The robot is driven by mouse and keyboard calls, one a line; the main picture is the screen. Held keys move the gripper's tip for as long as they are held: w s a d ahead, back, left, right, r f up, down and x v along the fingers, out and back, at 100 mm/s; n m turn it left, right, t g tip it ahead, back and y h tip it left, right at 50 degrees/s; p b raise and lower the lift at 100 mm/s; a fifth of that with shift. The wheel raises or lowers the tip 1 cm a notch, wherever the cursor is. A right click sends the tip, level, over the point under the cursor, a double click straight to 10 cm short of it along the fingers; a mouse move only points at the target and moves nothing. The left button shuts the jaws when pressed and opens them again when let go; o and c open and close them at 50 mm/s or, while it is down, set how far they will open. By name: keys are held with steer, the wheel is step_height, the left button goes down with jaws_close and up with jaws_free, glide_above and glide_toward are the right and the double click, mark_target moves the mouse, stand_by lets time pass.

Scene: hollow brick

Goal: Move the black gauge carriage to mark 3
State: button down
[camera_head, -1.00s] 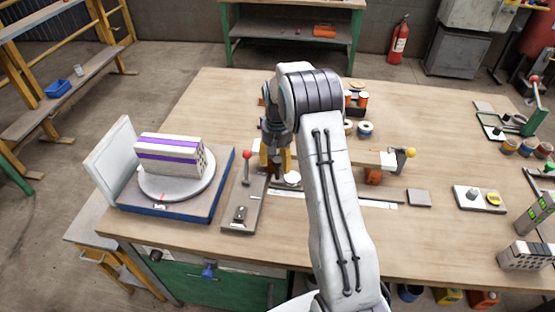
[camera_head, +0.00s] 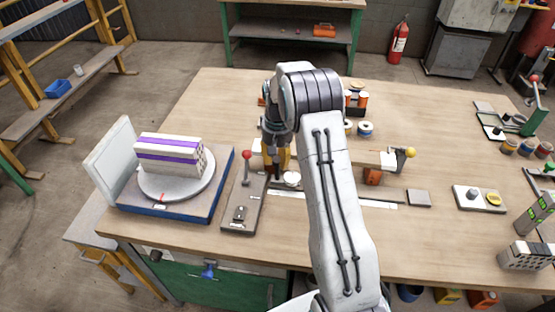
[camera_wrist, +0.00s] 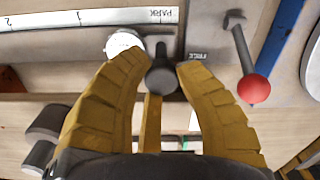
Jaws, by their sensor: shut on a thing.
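The knob sits between the fingertips, at the PARK end of a white marked scale (camera_wrist: 85,18). In the head view my gripper (camera_head: 277,172) is low over the table at the left end of the scale (camera_head: 375,205). My arm hides part of the scale there. The wrist view shows the scale upside down, with PARK and a 1 readable; mark 3 cannot be made out.
A lever with a red ball (camera_head: 247,155) stands close to the left of my gripper. A turntable (camera_head: 205,188) with a striped hollow brick (camera_head: 170,155) is farther left. A white round piece (camera_head: 292,179) is just right of my gripper. A grey block (camera_head: 419,198) lies beyond the scale's right end.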

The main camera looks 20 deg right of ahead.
steer(key=s+d, duration=0.7)
steer(key=d, duration=0.3)
steer(key=s+d+b, duration=0.1)
steer(key=s+d, duration=0.5)
steer(key=d, duration=0.3)
steer(key=s+d, duration=0.7)
steer(key=d, duration=0.3)
steer(key=shift+s+d+f, duration=0.3)
steer(key=shift+s+d, duration=0.05)
steer(key=c, duration=1.3)
jaws_free()
steer(key=shift+o, duration=1.4)
steer(key=shift+s+d+r, duration=0.1)
steer(key=shift+s+d, duration=0.05)
steer(key=shift+d, duration=0.05)
steer(key=shift+o, duration=0.7)
steer(key=shift+r, duration=0.1)
step_height(320, 180, up, 12)
